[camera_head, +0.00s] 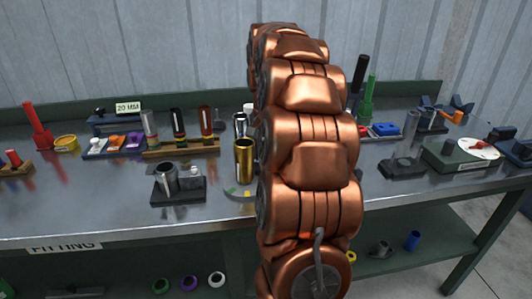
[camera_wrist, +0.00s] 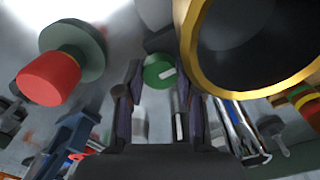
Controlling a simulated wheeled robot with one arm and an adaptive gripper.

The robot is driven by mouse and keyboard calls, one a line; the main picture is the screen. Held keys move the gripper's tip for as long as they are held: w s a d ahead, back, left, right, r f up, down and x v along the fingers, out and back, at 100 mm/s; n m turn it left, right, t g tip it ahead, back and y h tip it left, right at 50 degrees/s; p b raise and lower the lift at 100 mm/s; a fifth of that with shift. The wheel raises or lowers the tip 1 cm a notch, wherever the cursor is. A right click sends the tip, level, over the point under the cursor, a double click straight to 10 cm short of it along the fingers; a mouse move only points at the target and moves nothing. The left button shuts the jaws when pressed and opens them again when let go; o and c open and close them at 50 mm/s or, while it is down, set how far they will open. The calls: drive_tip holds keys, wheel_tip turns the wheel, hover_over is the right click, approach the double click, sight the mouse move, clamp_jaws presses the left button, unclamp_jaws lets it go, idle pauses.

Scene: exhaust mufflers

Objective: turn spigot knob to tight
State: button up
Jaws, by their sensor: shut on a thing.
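A round green knob (camera_wrist: 158,72) with a white mark shows in the middle of the wrist view. My gripper (camera_wrist: 160,85) has its two dark fingers on either side of the knob and is shut on it. Exact contact is hard to make out. In the head view my copper arm hides the gripper and the knob. A gold cylinder (camera_head: 244,160) stands just left of the arm, over a base with a coloured scale (camera_head: 240,193). A large gold-rimmed opening (camera_wrist: 207,62) fills the upper right of the wrist view, close to the right finger.
A red cylinder on a green disc (camera_wrist: 48,78) is close at left in the wrist view. In the head view, a dark block with metal cylinders (camera_head: 180,188) stands left of the gold cylinder. A rack of tubes (camera_head: 180,149) is behind it. The bench's front left (camera_head: 80,210) is clear.

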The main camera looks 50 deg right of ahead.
idle(0.3)
drive_tip(key=o, duration=1.2)
drive_tip(key=shift+c, duration=0.2)
drive_tip(key=shift+r, duration=0.1)
drive_tip(key=shift+r, duration=3.7)
